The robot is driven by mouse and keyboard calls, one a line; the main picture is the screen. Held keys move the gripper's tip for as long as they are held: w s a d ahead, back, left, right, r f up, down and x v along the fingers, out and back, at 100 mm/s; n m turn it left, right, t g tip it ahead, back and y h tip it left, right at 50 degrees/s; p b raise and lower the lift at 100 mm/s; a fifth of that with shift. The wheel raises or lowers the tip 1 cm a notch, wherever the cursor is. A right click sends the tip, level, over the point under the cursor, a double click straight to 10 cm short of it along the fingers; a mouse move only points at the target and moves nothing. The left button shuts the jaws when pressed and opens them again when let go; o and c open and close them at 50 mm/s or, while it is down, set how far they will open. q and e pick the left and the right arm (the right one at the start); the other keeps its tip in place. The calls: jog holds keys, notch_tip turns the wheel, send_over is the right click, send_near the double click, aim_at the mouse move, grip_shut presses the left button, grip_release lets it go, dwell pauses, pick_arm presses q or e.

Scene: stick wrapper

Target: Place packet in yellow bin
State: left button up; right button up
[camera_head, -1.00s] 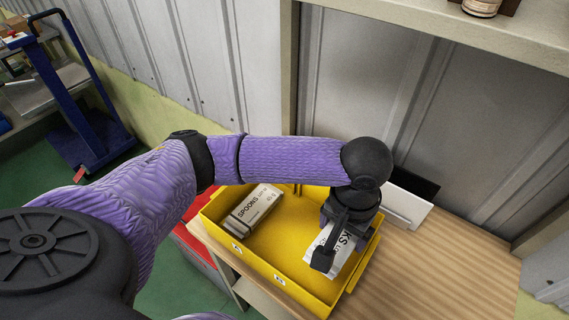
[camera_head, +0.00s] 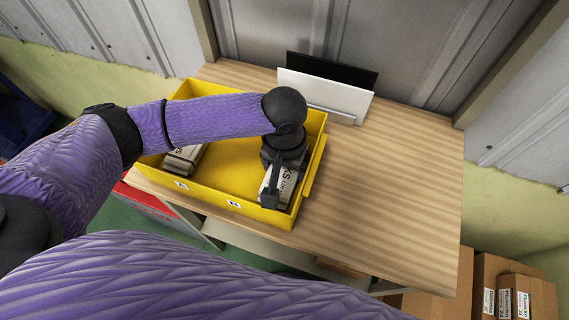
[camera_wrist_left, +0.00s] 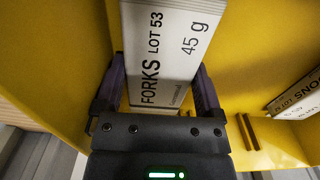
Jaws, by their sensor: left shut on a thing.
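The yellow bin (camera_head: 238,170) stands on the wooden table. My left gripper (camera_head: 277,182) is over the right part of the bin, pointing down, and is shut on a white packet (camera_head: 287,187). In the left wrist view the packet (camera_wrist_left: 166,50) reads "FORKS LOT 53, 45 g" and sits between the two fingers (camera_wrist_left: 163,88) within the bin's yellow walls. I cannot tell whether it touches the bin floor. A second packet (camera_head: 185,158) lies in the left part of the bin; its spoons label (camera_wrist_left: 297,97) shows partly at the right in the wrist view. My right gripper is not in view.
The table (camera_head: 400,170) is clear to the right of the bin. A white panel (camera_head: 322,98) and a black panel (camera_head: 330,72) stand at the wall behind. Cardboard boxes (camera_head: 515,290) are at the lower right. A red container (camera_head: 150,205) is below the bin at left.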

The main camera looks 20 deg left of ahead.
pick_arm(q)
jog(key=o, duration=1.1)
notch_tip(320, 180, up, 12)
jog(key=p, duration=0.5)
jog(key=shift+r, duration=0.15)
